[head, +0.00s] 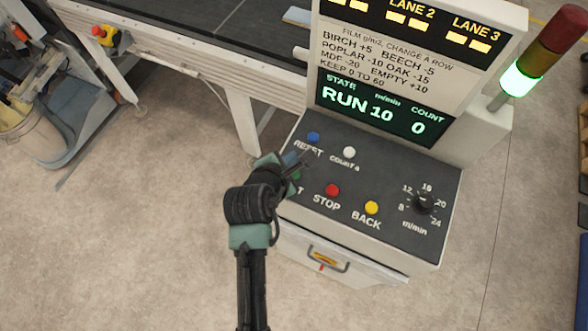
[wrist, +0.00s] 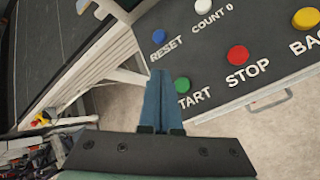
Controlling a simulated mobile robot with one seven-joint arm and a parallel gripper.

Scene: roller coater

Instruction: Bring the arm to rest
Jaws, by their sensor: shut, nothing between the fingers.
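My gripper (head: 298,159) is shut and empty over the left edge of the control panel (head: 391,205) in the head view. In the wrist view, my gripper's blue fingers (wrist: 159,75) lie together beside the green START button (wrist: 182,85). I cannot tell whether the fingertips touch the panel. In the head view my arm hides most of the START button. The blue RESET button (head: 313,137) is just beyond the fingertips. The red STOP button (head: 332,190) and yellow BACK button (head: 372,208) are to the right.
The display (head: 376,109) reads RUN, 10 m/min, COUNT 0. The stack light (head: 520,79) glows green. A white COUNT 0 button (head: 349,152) and a speed knob (head: 424,201) are on the panel. The conveyor (head: 190,30) stands behind.

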